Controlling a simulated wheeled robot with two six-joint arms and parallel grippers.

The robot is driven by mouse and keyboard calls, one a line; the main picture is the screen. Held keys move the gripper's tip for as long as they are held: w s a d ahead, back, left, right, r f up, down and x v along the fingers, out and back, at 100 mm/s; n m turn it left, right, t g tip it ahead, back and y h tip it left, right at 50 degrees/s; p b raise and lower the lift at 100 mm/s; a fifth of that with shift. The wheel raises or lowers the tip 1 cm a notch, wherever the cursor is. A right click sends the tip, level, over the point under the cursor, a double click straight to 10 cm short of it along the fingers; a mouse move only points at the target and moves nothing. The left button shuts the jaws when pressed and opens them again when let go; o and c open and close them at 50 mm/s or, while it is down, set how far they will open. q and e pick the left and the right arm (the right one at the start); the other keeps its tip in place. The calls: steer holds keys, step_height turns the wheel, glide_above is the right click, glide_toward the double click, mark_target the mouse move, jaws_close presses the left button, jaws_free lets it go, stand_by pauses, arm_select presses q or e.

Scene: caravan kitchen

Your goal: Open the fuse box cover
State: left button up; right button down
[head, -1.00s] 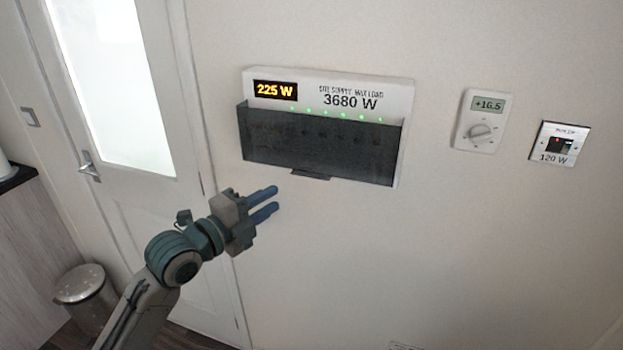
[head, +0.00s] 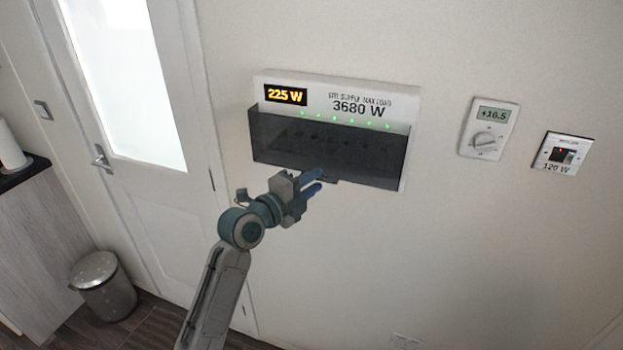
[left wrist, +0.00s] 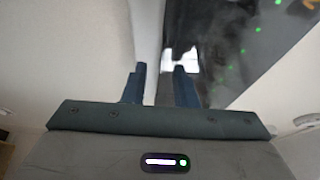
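The fuse box (head: 393,102) is a white unit on the wall, with an amber 225 W display and a row of green lights. Its dark, see-through cover (head: 370,156) lies over the lower part, with faint shapes behind it. A small dark tab (head: 331,181) at the cover's bottom edge is partly hidden by my fingers. My left gripper (head: 319,180) is open, its blue fingertips at the tab; I cannot tell whether they touch it. In the left wrist view the two fingers (left wrist: 160,70) stand apart beside the dark cover (left wrist: 232,45). My right gripper is not in view.
A thermostat (head: 488,128) and a small 120 W switch panel (head: 558,153) are on the wall to the right. A door (head: 165,195) with a frosted pane is at left. A bin (head: 106,287) stands on the floor. The wall below the box is mostly clear.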

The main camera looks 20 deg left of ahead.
arm_select(q)
jaws_close()
stand_by(1.4)
